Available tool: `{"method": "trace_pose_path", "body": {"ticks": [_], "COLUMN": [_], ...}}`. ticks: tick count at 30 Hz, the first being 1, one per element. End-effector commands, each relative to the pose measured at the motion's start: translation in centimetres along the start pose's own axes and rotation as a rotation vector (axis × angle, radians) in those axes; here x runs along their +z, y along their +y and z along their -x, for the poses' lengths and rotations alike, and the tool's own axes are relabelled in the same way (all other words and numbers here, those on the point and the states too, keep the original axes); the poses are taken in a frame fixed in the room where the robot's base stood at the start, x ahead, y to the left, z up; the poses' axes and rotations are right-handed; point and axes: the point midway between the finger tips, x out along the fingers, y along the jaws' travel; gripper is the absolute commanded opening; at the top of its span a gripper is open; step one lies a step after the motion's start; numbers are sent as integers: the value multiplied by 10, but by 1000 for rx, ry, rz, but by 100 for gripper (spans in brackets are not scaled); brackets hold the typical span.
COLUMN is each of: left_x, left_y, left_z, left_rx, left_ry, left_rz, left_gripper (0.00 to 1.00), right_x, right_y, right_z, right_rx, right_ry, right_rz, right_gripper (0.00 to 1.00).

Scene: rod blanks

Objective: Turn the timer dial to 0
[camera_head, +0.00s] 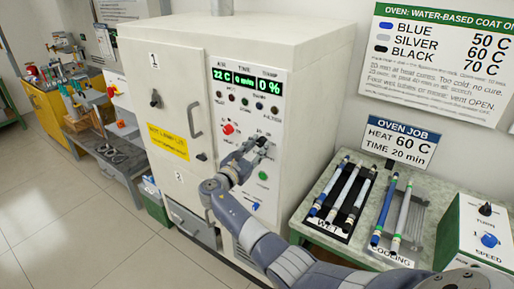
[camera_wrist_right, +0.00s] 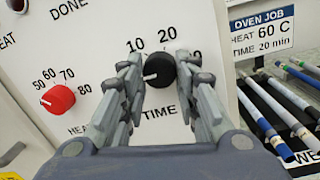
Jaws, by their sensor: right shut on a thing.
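The timer dial (camera_wrist_right: 159,70) is a black knob above the word TIME on the oven's white panel. Its white mark points left and slightly down, below the 10. The 10 and 20 show; the labels at its lower left are hidden by a finger. My right gripper (camera_wrist_right: 160,84) has its two fingers on either side of the dial, shut on it. In the head view my right gripper (camera_head: 257,146) is at the oven's control panel and largely covers the dial. The oven display (camera_head: 244,80) reads 22 C, 0 min and 0 %. My left gripper is not in view.
The red heat knob (camera_wrist_right: 57,99) sits left of the dial. The oven door handle (camera_head: 195,120) projects left of the panel. To the right, a bench holds rods on a WET mat (camera_head: 329,225) and a COOLING rack (camera_head: 416,215), beside a speed control box (camera_head: 465,235).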

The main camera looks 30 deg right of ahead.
Motion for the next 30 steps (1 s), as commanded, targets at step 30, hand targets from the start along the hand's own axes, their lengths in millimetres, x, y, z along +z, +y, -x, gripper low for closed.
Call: {"method": "trace_pose_path", "body": {"ticks": [30], "left_x": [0], "left_y": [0], "left_z": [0], "left_rx": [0], "left_ry": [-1], "left_rz": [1], "left_gripper": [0], "right_x": [-1], "right_y": [0], "right_z": [97], "right_rx": [2], "right_ry": [2], "right_rz": [-1], "right_gripper": [50]}}
